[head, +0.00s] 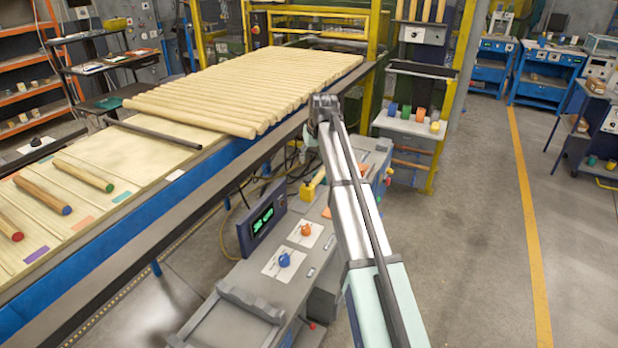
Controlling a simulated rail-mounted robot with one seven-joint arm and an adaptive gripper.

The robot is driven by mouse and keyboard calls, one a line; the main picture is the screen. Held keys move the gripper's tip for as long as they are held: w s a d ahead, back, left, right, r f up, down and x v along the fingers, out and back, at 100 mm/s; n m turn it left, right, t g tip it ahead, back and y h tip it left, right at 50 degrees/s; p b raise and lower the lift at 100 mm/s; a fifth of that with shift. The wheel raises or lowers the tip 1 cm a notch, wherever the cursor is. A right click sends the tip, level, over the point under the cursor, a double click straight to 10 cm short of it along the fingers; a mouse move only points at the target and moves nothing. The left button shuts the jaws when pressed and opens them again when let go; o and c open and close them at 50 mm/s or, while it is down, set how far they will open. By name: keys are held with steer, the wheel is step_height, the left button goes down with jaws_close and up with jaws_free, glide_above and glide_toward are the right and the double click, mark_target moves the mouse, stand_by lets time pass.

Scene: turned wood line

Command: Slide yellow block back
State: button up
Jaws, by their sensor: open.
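A small yellow block-like piece (313,184) shows on the grey bench, just left of my arm. Its shape is partly unclear, and I cannot tell if it is the task's yellow block. Another small yellow piece (435,127) stands at the right front of a white shelf. My gripper (324,102) is the dark end at the top of my arm, in front of the conveyor's right edge. It is open, with nothing seen in it. Its fingers are too small to make out clearly, and it appears apart from both yellow pieces.
The grey bench (250,318) holds a display (262,217), a blue knob (284,260) and an orange knob (306,229). Wooden rods (240,90) lie along the conveyor at left. Blue, green and orange pieces share the white shelf (400,124).

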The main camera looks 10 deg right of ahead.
mark_target(307, 179)
steer(key=p+x, duration=0.2)
steer(key=x, duration=1.1)
steer(key=shift+w+f, duration=0.1)
steer(key=shift+f, duration=0.1)
steer(key=shift+c, duration=0.4)
jaws_close()
